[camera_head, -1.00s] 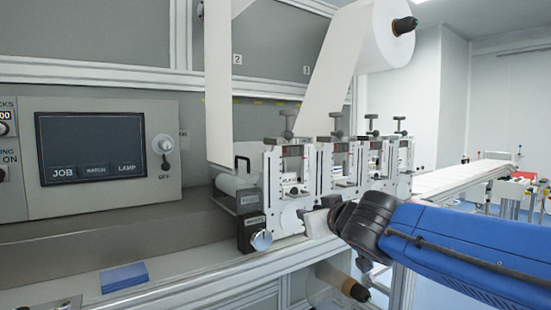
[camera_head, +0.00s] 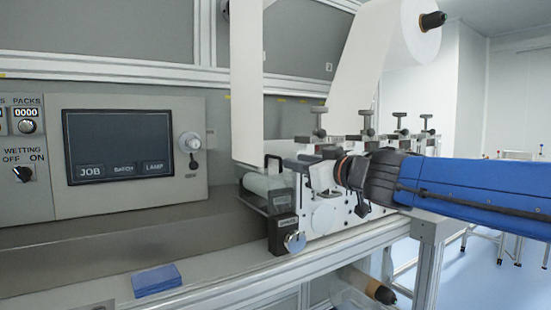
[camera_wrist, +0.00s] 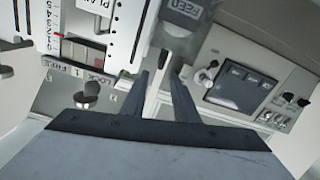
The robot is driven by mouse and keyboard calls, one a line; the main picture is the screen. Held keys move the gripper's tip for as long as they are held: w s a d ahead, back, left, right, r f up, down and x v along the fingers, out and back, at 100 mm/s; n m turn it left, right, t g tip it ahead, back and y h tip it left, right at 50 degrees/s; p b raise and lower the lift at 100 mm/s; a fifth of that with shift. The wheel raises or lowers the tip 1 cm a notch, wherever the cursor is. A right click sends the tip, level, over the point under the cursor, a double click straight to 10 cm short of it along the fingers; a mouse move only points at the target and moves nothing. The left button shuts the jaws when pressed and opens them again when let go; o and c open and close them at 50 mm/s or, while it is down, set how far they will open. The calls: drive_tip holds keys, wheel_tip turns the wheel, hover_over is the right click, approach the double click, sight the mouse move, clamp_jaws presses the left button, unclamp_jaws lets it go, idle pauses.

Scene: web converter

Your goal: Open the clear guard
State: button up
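The clear guard (camera_head: 283,183) is a small see-through panel with a black handle (camera_head: 270,159), at the left end of the row of white roller stations in the head view. My gripper (camera_head: 294,163) reaches in from the right and is just right of the handle, in front of the first station. I cannot tell whether it touches the guard. In the wrist view my gripper (camera_wrist: 159,74) shows two dark fingers apart, with no clearly held object between them. The guard is not clearly recognisable in the wrist view.
A dark block with a round knob (camera_head: 295,242) sits below the guard. Station adjusters (camera_head: 319,112) stand close above my gripper. White web (camera_head: 247,90) hangs behind. The control panel (camera_head: 120,150) is left, and a blue pad (camera_head: 156,280) lies on the front ledge.

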sight(274, 157)
drive_tip(key=x, duration=1.2)
drive_tip(key=shift+s, duration=0.1)
clamp_jaws()
